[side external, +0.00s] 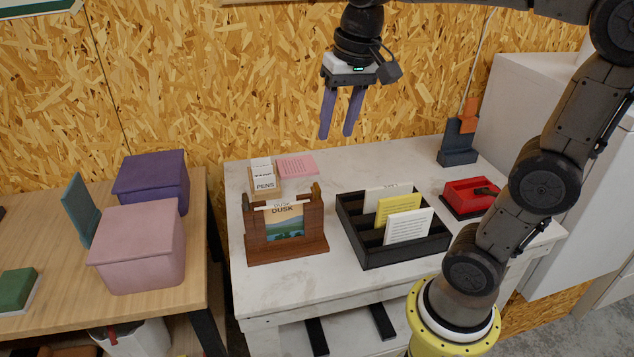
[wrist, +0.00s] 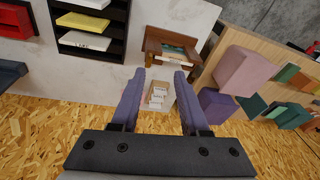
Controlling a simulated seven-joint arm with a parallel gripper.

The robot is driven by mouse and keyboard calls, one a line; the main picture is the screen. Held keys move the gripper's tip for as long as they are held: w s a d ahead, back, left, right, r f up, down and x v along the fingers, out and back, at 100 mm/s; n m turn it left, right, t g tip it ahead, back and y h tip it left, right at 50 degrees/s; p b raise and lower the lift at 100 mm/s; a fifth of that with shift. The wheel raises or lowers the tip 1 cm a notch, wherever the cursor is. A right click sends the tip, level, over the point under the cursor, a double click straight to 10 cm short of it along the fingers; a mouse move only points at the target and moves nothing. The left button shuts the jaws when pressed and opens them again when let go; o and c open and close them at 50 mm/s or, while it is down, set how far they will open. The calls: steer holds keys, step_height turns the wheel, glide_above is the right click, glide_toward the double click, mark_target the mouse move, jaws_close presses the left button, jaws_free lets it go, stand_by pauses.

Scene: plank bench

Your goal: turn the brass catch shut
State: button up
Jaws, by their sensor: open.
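A dark wooden display stand (side external: 287,246) stands on the white bench and holds a picture card (side external: 284,225) marked DUSK. A small brass-coloured piece (side external: 316,189), which looks like the catch, stands upright at the stand's top right corner; another upright piece shows at the top left. I cannot tell its exact turn. In the wrist view the stand (wrist: 152,45) lies just beyond my fingertips, and the catch is too small to make out. My gripper (side external: 336,136) hangs above and behind the stand, purple fingers apart and empty; they also show in the wrist view (wrist: 159,74).
A PENS box (side external: 264,183) and pink note (side external: 297,167) lie behind the stand. A black sorter (side external: 392,254) with cards stands right of it, then a red box (side external: 468,196) and a blue-grey block (side external: 457,156). Pink (side external: 140,250) and purple (side external: 152,183) boxes sit on the left table.

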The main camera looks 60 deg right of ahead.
steer(key=w+d+f+m+g, duration=0.1)
steer(key=w+d+f, duration=0.15)
steer(key=w, duration=0.25)
steer(key=m+g, duration=0.1)
glide_above(317, 186)
step_height(317, 186, down, 3)
step_height(317, 186, down, 13)
steer(key=shift+f, duration=0.2)
jaws_close()
